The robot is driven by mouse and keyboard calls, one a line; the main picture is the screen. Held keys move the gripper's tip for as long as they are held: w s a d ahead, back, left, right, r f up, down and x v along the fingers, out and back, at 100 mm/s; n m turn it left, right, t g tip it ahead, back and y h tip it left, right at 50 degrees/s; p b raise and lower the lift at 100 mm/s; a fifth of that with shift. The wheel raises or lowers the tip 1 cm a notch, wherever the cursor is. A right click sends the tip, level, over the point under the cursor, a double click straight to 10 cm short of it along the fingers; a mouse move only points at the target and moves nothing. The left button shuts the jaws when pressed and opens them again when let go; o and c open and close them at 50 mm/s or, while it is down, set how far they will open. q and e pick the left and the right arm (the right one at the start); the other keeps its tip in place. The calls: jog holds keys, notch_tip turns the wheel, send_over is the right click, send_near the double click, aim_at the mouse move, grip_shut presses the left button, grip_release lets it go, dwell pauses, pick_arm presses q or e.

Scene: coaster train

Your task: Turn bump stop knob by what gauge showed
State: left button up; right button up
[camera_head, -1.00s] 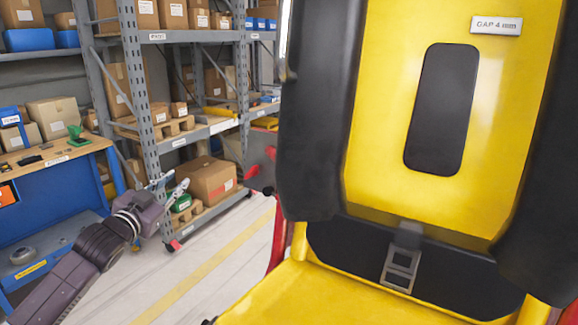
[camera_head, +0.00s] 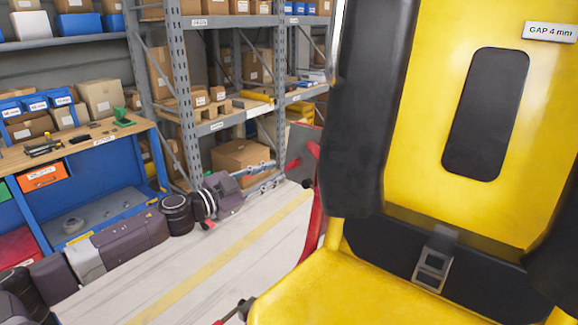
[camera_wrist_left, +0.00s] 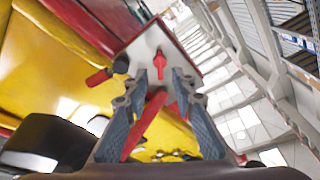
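A label reading "GAP 4 mm" (camera_head: 550,32) is on the upper part of the yellow seat back. A grey plate (camera_head: 297,146) with red parts, perhaps the bump stop knob (camera_head: 313,150), stands at the seat's left side. My left gripper (camera_head: 280,178) reaches towards it from the left. In the left wrist view my left gripper (camera_wrist_left: 158,88) is open, its fingers spread below a red pointer (camera_wrist_left: 160,64) on the grey plate (camera_wrist_left: 150,48). A red bar (camera_wrist_left: 146,125) shows between the fingers; I cannot tell whether they touch it. My right gripper is not in view.
The yellow seat (camera_head: 335,290) with black padding (camera_head: 360,110) fills the right side. A blue workbench (camera_head: 95,150) and grey shelving (camera_head: 185,90) with boxes stand at the left and back. Open floor (camera_head: 215,265) with a yellow line lies between.

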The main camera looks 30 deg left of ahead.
aim_at(289, 166)
pick_arm(q)
jog(key=shift+p+x, duration=0.95)
jog(key=shift+x, duration=1.25)
jog(key=shift+p+x, duration=0.3)
jog(key=shift+x, duration=0.5)
grip_shut()
